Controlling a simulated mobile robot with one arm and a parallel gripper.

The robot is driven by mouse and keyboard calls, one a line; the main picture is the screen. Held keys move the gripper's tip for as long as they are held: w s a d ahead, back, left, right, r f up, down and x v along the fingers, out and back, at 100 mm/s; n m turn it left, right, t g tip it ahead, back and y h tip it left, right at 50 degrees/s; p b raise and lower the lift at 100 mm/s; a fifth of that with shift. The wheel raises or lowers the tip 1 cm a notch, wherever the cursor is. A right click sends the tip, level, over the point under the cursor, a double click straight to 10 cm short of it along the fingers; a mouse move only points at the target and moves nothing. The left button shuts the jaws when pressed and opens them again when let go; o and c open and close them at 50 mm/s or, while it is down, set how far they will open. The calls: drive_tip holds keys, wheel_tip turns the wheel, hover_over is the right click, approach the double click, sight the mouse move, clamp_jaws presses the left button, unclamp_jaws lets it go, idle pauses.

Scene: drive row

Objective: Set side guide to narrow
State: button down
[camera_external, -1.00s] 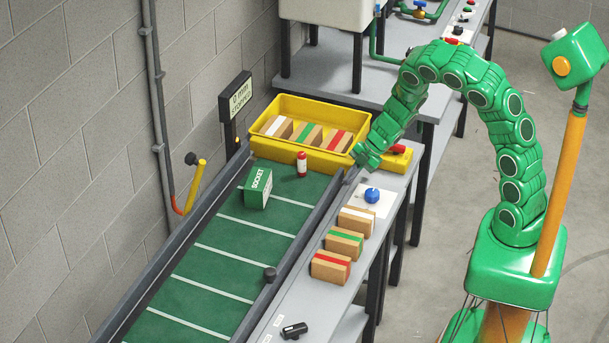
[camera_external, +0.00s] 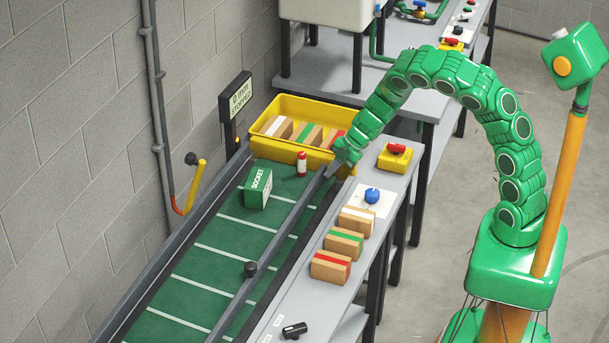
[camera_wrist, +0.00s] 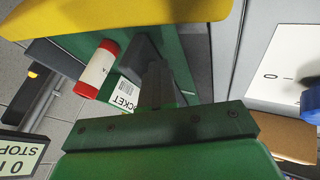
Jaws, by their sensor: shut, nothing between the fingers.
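The side guide (camera_external: 283,235) is a long dark grey rail over the green belt (camera_external: 205,293). It stands in from the belt's right edge, with a strip of belt showing to its right. A black knob (camera_external: 250,268) sits at the guide, partway along. My gripper (camera_external: 336,164) is shut and empty, at the far end of the guide, apparently touching it or very close on its right side. In the wrist view the shut fingers (camera_wrist: 156,78) point ahead beside a dark grey piece, probably the guide's end; contact there is unclear.
A green socket box (camera_external: 257,188) and a red-and-white cylinder (camera_external: 302,164) stand on the belt left of the guide. A yellow bin (camera_external: 340,115) stands at the belt's far end. A red button box (camera_external: 394,158), blue knob (camera_external: 372,195) and several cartons line the right ledge.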

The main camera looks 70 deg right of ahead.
sight(322, 167)
drive_tip(key=shift+w+r, duration=0.1)
drive_tip(key=shift+w, duration=2.2)
drive_tip(key=shift+a, duration=0.1)
drive_tip(key=shift+s, duration=0.55)
drive_tip(key=s, duration=0.3)
drive_tip(key=shift+s+d+r, duration=0.25)
drive_tip(key=shift+d, duration=0.05)
drive_tip(key=v, duration=0.9)
drive_tip(key=shift+r, duration=0.15)
